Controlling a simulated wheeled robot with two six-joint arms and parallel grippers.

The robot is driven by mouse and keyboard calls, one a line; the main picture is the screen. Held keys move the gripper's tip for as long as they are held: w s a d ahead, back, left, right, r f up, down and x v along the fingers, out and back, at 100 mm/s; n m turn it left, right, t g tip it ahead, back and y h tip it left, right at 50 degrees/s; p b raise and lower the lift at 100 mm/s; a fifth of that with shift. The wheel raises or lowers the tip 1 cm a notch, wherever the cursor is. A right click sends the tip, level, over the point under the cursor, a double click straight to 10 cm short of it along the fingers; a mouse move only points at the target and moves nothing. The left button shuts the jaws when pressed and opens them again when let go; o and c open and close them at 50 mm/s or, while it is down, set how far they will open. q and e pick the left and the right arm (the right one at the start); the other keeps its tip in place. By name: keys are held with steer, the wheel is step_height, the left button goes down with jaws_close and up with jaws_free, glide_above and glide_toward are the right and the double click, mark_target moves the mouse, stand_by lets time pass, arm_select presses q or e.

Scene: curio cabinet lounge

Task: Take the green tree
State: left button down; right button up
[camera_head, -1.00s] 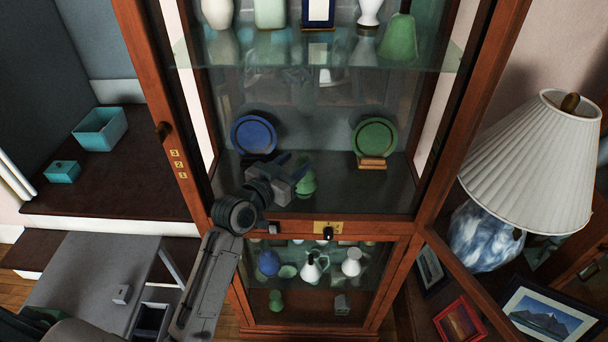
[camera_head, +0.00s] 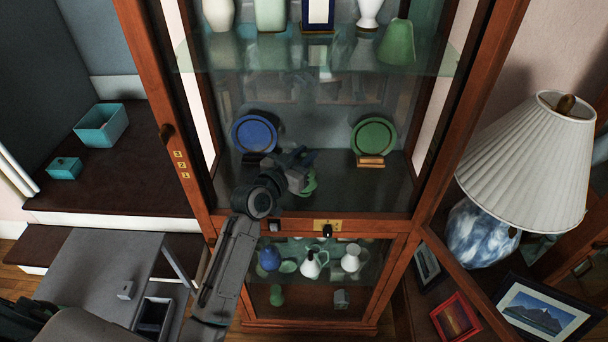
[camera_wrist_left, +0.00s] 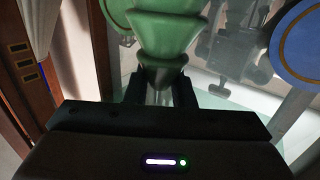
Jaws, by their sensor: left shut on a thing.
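The green tree (camera_wrist_left: 168,38) is a stack of flared green tiers. It fills the upper middle of the left wrist view, between the two dark fingers of my left gripper (camera_wrist_left: 160,92), which is shut on its narrow lower part. In the head view, my left gripper (camera_head: 300,163) is inside the cabinet's middle compartment, in front of the shelf back. Only a small part of the green tree (camera_head: 310,184) shows there, beside and below the gripper; the rest is hidden. I cannot tell whether it touches the shelf. My right gripper is not in view.
A blue plate (camera_head: 254,134) and a green plate (camera_head: 374,136) stand on either side of my gripper. A glass shelf (camera_head: 330,57) with vases is above. The cabinet's wooden frame (camera_head: 446,150) bounds the opening. A lamp (camera_head: 530,160) stands at right.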

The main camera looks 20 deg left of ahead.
arm_select(q)
steer(key=shift+r, duration=0.4)
steer(key=shift+s+a+r+b, duration=0.2)
steer(key=shift+r+b, duration=0.35)
steer(key=shift+r, duration=0.05)
steer(key=shift+s+a+r+b, duration=0.2)
steer(key=shift+r+b, duration=0.3)
steer(key=shift+r, duration=0.1)
steer(key=s+a+r+b, duration=0.1)
steer(key=s+a+b, duration=0.2)
steer(key=s+a, duration=0.7)
steer(key=shift+s+a+r, duration=0.15)
steer(key=shift+s+r, duration=0.2)
steer(key=shift+r, duration=0.05)
